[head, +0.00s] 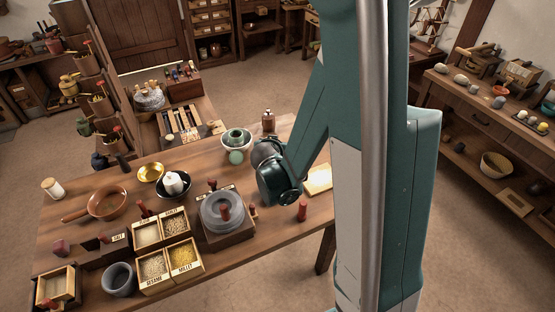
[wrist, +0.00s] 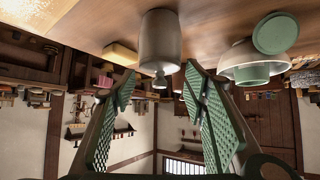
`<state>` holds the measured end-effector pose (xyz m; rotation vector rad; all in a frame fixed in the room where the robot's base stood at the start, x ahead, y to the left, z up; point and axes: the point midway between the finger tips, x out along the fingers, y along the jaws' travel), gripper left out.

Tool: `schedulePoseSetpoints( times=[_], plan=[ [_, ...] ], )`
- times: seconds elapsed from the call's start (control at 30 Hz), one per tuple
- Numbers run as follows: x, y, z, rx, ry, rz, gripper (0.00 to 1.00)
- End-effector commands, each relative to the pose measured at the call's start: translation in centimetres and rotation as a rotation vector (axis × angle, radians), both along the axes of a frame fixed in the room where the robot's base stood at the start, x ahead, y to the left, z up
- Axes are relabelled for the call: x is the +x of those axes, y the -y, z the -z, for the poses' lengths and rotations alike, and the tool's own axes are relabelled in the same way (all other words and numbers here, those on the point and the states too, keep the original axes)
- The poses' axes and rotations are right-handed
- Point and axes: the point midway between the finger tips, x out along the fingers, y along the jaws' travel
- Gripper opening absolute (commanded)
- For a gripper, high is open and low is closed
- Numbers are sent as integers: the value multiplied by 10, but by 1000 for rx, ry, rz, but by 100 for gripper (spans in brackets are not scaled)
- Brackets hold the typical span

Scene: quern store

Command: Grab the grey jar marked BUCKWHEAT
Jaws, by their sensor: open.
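A grey jar (wrist: 160,40) with a small knob on its lid stands on the wooden table in the wrist view, which is upside down. No lettering is readable on the side that shows. My gripper (wrist: 160,76) is open, its two green-padded fingers spread to either side just short of the jar. The jar lies ahead between the fingertips, and nothing is held. In the head view my dark wrist hangs over the table's right half, and I cannot make out the jar there; my arm may hide it.
A white bowl with a green vessel (head: 236,137) and a green disc (wrist: 275,33) stand close beside the jar. A brown bottle (head: 268,120) is at the back edge. A hand mill (head: 223,210), grain boxes (head: 184,258) and a red-brown pan (head: 107,203) fill the left and front.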

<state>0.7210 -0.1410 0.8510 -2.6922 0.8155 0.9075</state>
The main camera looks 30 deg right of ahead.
Motion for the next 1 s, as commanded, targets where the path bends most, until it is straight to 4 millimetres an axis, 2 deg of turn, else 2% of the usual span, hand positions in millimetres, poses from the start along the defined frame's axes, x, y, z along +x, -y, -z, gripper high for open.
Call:
schedulePoseSetpoints(
  times=[0.1,0.3,0.87,1.0],
  plan=[
    [8,6,9,0,0,1,44],
    [14,10,14,0,1,1,44],
    [15,10,13,-1,0,1,44],
    [15,10,13,-1,0,1,26]
  ],
)
